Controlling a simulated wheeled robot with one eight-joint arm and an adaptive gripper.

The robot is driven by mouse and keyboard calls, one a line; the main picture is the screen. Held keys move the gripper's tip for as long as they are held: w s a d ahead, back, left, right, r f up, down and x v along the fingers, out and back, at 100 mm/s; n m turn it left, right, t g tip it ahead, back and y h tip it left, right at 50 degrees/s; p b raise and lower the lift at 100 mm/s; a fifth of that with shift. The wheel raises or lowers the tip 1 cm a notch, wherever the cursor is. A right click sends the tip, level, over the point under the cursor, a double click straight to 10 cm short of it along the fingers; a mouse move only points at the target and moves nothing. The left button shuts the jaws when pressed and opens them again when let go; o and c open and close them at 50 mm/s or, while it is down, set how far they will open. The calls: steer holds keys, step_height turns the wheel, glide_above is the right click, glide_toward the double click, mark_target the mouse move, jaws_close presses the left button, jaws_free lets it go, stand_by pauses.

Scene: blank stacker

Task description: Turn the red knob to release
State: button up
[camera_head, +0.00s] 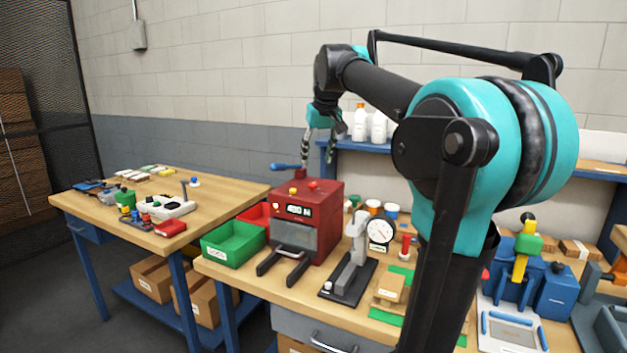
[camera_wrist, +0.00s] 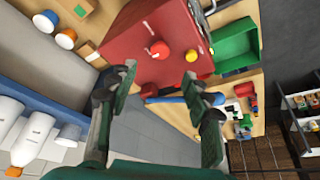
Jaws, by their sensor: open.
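The red machine (camera_head: 325,210) stands on the workbench, with a display on its front. A red knob (camera_head: 312,185) sits on its top beside a small yellow button (camera_head: 292,190). In the wrist view the red knob (camera_wrist: 160,49) shows a pale mark and lies just beyond the fingertips, with the yellow button (camera_wrist: 190,55) beside it. My gripper (camera_head: 319,148) is above the machine, apart from the knob. In the wrist view my gripper (camera_wrist: 160,76) has its fingers spread with nothing between them.
A blue lever (camera_head: 285,166) sticks out from the machine's top, close to my right-hand finger in the wrist view. A green bin (camera_head: 233,243) stands left of the machine. A press stand (camera_head: 349,275) and a dial gauge (camera_head: 381,231) stand right. White bottles (camera_head: 360,122) stand on the shelf behind.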

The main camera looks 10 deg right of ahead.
mark_target(313, 183)
steer(key=x, duration=0.9)
steer(key=shift+f, duration=0.15)
jaws_close()
